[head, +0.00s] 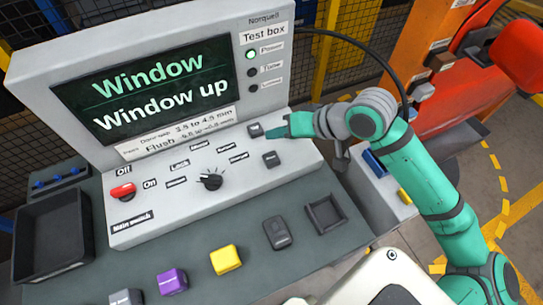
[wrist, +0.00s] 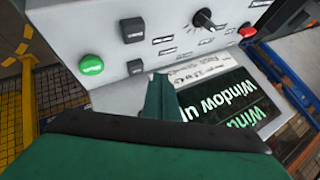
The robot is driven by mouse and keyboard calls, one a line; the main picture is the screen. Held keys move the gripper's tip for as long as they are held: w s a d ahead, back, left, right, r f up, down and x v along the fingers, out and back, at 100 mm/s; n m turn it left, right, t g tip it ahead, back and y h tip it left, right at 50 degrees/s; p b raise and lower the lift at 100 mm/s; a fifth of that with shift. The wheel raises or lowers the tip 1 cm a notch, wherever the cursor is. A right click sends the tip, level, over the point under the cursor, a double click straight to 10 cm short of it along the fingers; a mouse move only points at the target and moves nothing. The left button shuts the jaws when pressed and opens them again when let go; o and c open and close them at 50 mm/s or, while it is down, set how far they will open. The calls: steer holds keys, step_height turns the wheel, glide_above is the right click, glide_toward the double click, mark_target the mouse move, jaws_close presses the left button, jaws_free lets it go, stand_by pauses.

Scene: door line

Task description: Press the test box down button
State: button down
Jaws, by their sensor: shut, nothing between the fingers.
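The test box (head: 150,225) has a sloped control panel below a screen (head: 150,88) that reads "Window" and "Window up". Two dark square buttons sit on the panel's right part: an upper one (head: 255,130) and a lower one (head: 271,159). The lower one also shows in the wrist view (wrist: 133,30); their lettering is too small to read, so I cannot tell which is down. My gripper (head: 270,133) is shut and empty, its tip close to the upper button. In the wrist view the fingertips (wrist: 160,78) are just beside that button; contact is unclear.
A black rotary knob (head: 211,180) and a red main switch (head: 122,191) are on the panel. A green round button (wrist: 91,65) shows in the wrist view. Purple (head: 172,280) and yellow (head: 224,259) blocks stand on the bench in front. A black tray (head: 52,240) is at left.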

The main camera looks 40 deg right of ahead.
mark_target(275, 160)
steer(key=shift+w+f, duration=0.15)
steer(key=shift+f, duration=3.85)
steer(key=shift+f, duration=0.35)
